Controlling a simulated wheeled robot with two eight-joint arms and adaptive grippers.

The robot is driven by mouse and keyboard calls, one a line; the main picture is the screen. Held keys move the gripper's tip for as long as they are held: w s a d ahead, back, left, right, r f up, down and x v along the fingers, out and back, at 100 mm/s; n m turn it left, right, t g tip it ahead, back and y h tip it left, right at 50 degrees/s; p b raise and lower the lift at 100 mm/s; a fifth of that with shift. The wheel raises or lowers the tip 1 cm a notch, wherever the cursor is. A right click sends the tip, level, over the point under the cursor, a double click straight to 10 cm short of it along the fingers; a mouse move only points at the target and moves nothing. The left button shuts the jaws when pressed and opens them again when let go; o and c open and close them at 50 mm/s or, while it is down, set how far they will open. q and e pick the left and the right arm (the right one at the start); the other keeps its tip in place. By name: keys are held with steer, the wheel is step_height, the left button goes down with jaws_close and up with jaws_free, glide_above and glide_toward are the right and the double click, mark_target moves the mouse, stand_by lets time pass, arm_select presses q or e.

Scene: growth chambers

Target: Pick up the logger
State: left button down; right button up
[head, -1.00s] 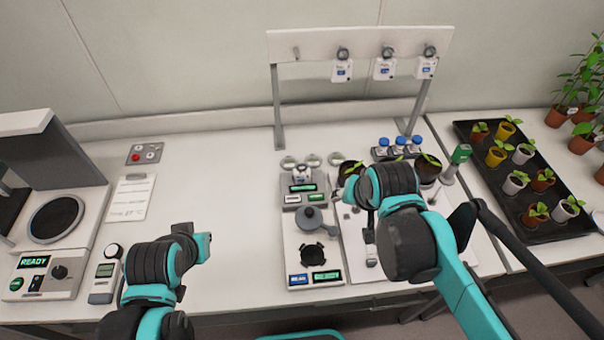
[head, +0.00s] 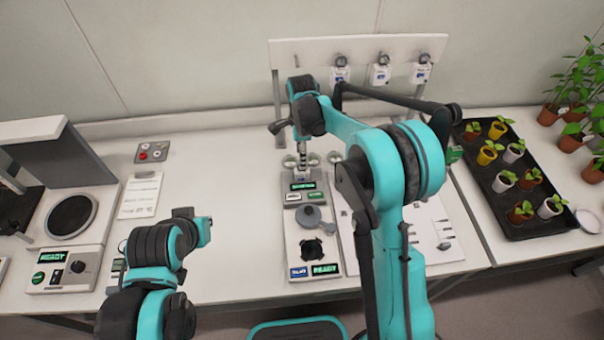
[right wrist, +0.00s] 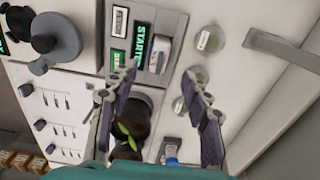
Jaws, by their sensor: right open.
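A small white-grey logger (head: 301,173) sits in the dock (head: 293,201) at the middle of the bench. In the right wrist view the logger (right wrist: 160,48) lies beside the dock's lit green display, which begins "START". My right gripper (head: 302,156) is above the logger in the head view, pointing down. Similar white tags (head: 380,73) hang on the rack. My left gripper (head: 196,226) is low at the left, its fingers unclear.
Round clear dishes (right wrist: 209,40) lie close beside the dock. The hanging rack (head: 290,52) stands behind. A black plant tray (head: 505,210) is at right.

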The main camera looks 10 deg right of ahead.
mark_target(302, 173)
step_height(302, 173, down, 7)
steer(key=shift+d+f+b, duration=0.1)
steer(key=shift+f+b, duration=0.1)
steer(key=shift+b, duration=0.65)
steer(key=shift+r, duration=0.1)
jaws_close()
